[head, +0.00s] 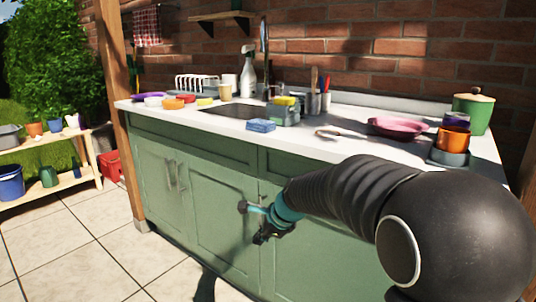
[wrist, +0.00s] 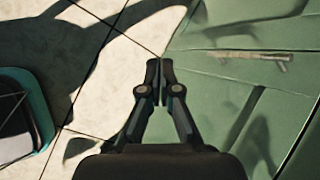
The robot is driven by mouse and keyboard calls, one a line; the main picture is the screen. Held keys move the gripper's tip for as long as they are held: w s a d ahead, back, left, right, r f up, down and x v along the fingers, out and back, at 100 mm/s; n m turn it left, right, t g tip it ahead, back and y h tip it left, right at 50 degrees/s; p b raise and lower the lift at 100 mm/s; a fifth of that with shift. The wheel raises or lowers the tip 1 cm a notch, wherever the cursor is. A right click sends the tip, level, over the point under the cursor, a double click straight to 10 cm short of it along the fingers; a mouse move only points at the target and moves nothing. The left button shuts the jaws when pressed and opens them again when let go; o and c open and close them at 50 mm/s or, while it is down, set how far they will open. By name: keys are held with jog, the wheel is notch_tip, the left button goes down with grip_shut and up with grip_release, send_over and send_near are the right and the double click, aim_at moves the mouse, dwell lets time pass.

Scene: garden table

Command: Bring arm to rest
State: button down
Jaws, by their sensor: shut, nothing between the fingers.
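My gripper (head: 262,238) hangs in front of the green cabinet doors, below the countertop, with my arm reaching in from the right of the head view. In the wrist view my gripper (wrist: 159,88) has its fingertips together with nothing between them. Behind it in that view are the green cabinet front (wrist: 215,80) and pale floor tiles (wrist: 110,65). A metal door handle (wrist: 245,56) shows to the right of the fingertips, apart from them.
A wooden shelf (head: 50,187) stands at left. The floor before the cabinet is clear.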

jog(key=s+d+r+n+h, duration=0.1)
jog(key=s+d+n, duration=0.5)
jog(key=s, duration=0.4)
jog(key=s+d+r+n+h, duration=0.2)
jog(key=s+d+n, duration=0.3)
jog(key=s, duration=0.6)
jog(key=s+d+r+n+t+h, duration=0.1)
jog(key=s+d+r+n+h, duration=0.1)
jog(key=s+d+n, duration=0.4)
jog(key=s+d, duration=0.1)
jog(key=s, duration=0.3)
jog(key=shift+s+n, duration=0.3)
